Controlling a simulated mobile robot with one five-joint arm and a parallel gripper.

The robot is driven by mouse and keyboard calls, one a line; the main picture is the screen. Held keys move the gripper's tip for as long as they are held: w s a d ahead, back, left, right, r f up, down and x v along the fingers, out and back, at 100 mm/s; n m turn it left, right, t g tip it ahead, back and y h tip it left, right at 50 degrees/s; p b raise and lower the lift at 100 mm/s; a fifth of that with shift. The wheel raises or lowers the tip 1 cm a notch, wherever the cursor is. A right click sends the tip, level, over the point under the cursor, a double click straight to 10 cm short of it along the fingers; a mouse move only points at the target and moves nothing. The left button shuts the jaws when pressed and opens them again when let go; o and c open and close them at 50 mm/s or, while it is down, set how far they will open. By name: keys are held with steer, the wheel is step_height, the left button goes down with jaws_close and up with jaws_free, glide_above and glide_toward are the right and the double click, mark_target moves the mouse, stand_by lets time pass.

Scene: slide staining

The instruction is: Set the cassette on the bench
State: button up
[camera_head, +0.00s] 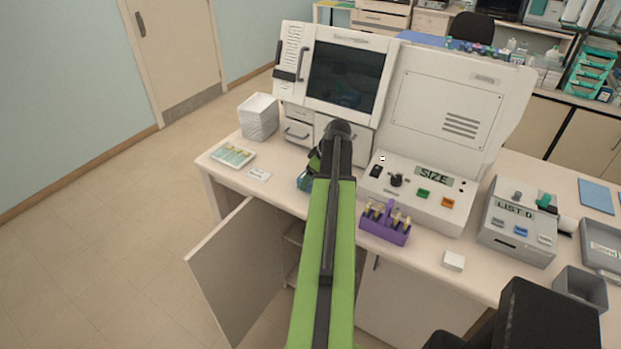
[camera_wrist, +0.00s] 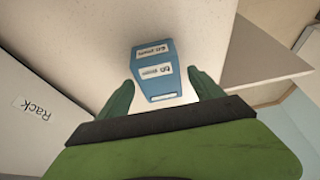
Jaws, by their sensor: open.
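The cassette, a blue block with white labels (camera_wrist: 154,70), stands on the pale bench top (camera_wrist: 85,50) in the wrist view. My gripper (camera_wrist: 160,92) is open, with one green finger on each side of the cassette's near end. Small gaps seem to show between the fingers and the cassette. My arm hides most of the gripper and the cassette there.
Left on the bench are a slide tray (camera_head: 233,155), a label card (camera_head: 258,174) and a white stack (camera_head: 259,117). A purple rack (camera_head: 385,228) and a white machine (camera_head: 418,192) stand right of my arm. A cabinet door (camera_head: 240,270) hangs open below.

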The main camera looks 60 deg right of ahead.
steer(key=p+v, duration=0.9)
steer(key=v, duration=0.2)
steer(key=w+a+g, duration=0.1)
steer(key=w+a, duration=0.6)
steer(key=a, duration=0.3)
steer(key=w+a+f+g+y, duration=0.1)
steer(key=w+a, duration=0.5)
steer(key=a, duration=0.4)
steer(key=w+a+g, duration=0.1)
steer(key=w+a, duration=0.6)
steer(key=a, duration=0.3)
steer(key=a+g+h, duration=0.1)
steer(key=a, duration=2.8)
steer(key=shift+f, duration=0.4)
steer(key=shift+a, duration=0.1)
